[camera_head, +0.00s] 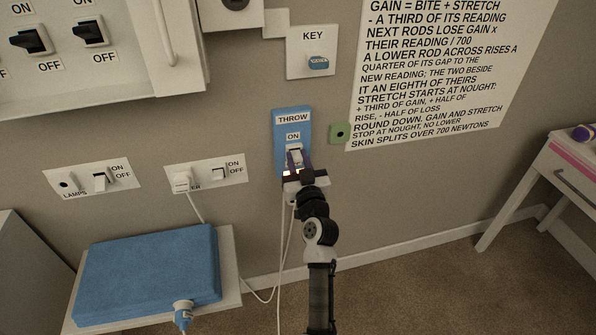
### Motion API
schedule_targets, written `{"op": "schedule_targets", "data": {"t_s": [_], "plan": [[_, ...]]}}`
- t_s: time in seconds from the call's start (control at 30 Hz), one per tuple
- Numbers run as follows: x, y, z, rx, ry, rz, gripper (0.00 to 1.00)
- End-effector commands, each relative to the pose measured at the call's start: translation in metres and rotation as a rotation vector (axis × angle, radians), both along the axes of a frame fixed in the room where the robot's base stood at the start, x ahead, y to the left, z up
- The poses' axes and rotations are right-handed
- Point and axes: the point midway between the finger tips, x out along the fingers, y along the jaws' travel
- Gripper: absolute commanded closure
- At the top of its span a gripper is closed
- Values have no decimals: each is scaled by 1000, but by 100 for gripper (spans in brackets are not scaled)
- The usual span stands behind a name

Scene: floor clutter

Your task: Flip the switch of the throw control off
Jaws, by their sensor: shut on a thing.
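The throw control (279,128) is a blue wall plate labelled THROW, with ON above its switch. The switch (297,157) is a small light lever in a pale housing at the plate's middle. My gripper (296,167) is at the lower part of the plate, its fingers shut at the switch lever. The gripper covers the bottom of the plate, and any label below the switch is hidden. Which way the lever is tilted is hard to tell.
A KEY plate (312,42) is above and a green plate (340,133) is close on the right. Lamp switches (92,181) and another switch plate (205,174) are on the left. A blue box (150,272) sits on a shelf below. White cables hang beside my arm.

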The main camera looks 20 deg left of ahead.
Motion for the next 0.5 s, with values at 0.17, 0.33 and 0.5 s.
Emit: {"op": "schedule_targets", "data": {"t_s": [0.17,0.33,0.5], "plan": [[0,-1,-5,23,-40,-2,98],[-1,-1,-2,33,-54,-2,98],[-1,-1,-1,35,-55,-1,98]]}}
